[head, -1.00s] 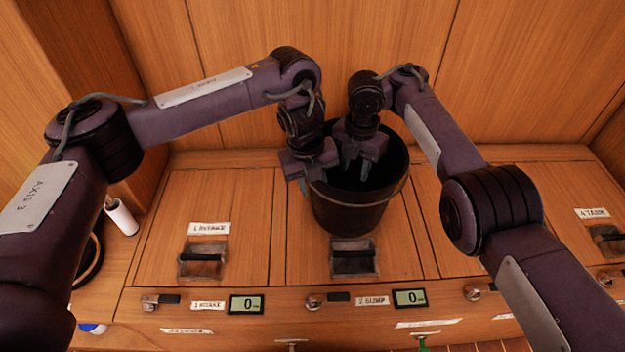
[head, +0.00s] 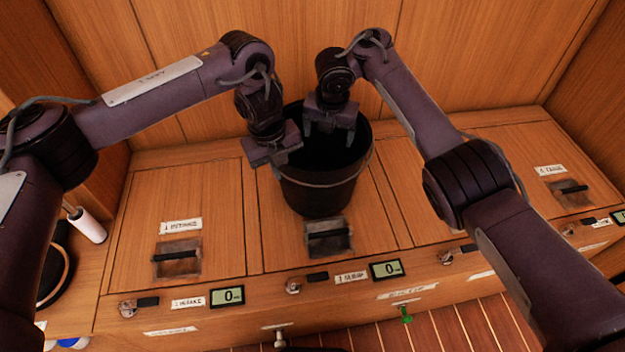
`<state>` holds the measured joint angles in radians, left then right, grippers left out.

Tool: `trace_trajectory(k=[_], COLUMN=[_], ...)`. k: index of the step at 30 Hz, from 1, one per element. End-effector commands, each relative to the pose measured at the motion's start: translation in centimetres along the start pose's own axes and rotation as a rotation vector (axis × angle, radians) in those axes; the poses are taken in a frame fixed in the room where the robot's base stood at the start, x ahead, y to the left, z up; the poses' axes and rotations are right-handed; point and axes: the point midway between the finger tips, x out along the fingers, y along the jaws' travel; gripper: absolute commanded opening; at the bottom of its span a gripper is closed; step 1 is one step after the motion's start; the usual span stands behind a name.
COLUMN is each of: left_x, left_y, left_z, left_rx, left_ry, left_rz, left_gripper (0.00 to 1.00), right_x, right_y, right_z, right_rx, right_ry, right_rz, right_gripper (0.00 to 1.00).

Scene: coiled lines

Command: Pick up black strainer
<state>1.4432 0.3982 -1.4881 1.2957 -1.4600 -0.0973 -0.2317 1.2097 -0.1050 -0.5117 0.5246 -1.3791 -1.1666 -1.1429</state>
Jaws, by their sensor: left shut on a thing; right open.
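A black bucket (head: 325,190) stands upright on the wooden counter, behind the middle latch. My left gripper (head: 278,165) is shut at the bucket's left rim, apparently on that rim; its fingertips are mostly hidden. My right gripper (head: 330,130) is open, pointing down over the back part of the bucket's mouth, with nothing seen between its fingers. The inside of the bucket is too dark to make out. I cannot clearly make out a black strainer; a dark round thing (head: 54,272) with a brown rim shows at the left, partly behind my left arm.
A white roll (head: 88,226) lies at the left. Recessed latches (head: 178,259) sit in the counter's hatches, with small displays (head: 227,296) and knobs along the front edge. Wooden walls close the back. The left hatch and the right part of the counter are clear.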

Motion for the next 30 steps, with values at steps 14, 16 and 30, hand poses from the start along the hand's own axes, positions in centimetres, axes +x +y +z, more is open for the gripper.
trace_trajectory(k=[14,16,30], left_x=[0.1,0.1,0.1], left_y=[0.0,0.0,0.0], left_z=[-0.1,-0.1,-0.1], left_rx=[0.002,0.002,0.003], left_ry=[0.002,0.002,0.002], left_rz=[0.002,0.002,0.002], left_gripper=[0.0,0.0,0.0], right_x=[5.0,5.5,11.2], right_y=[-0.6,-0.6,0.1], right_z=[-5.7,-6.4,-6.2], right_rx=[-0.693,-0.73,-0.747], right_ry=[-0.094,-0.088,-0.084], right_rz=[0.105,0.113,0.115], right_gripper=[0.82,0.82,0.82])
